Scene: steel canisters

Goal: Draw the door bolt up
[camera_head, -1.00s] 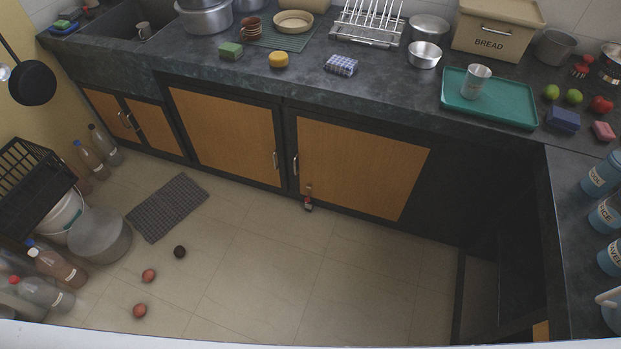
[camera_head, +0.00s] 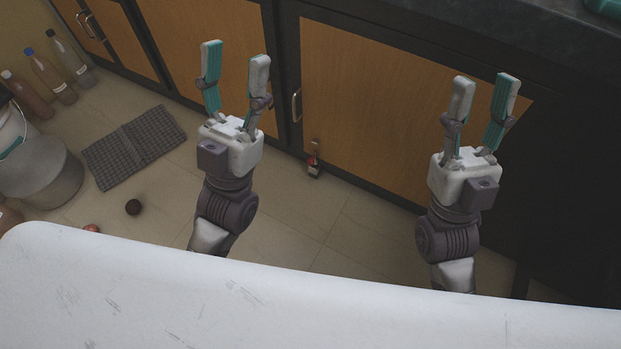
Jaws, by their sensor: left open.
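A small upright fitting (camera_head: 314,166) with a tan top and a red and dark lower part is at the bottom edge of the orange cupboard door (camera_head: 375,110); it is too small to tell surely that it is the door bolt. My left gripper (camera_head: 236,54) is open and empty, fingers pointing up the picture, left of the fitting and in front of the neighbouring door. My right gripper (camera_head: 485,80) is open and empty, to the right, in front of the right part of the orange door. Neither gripper touches the fitting.
A metal door handle (camera_head: 295,106) stands above the fitting. Several bottles (camera_head: 45,75) and a bucket (camera_head: 40,175) are at left. The dark counter edge (camera_head: 470,30) overhangs at top right.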

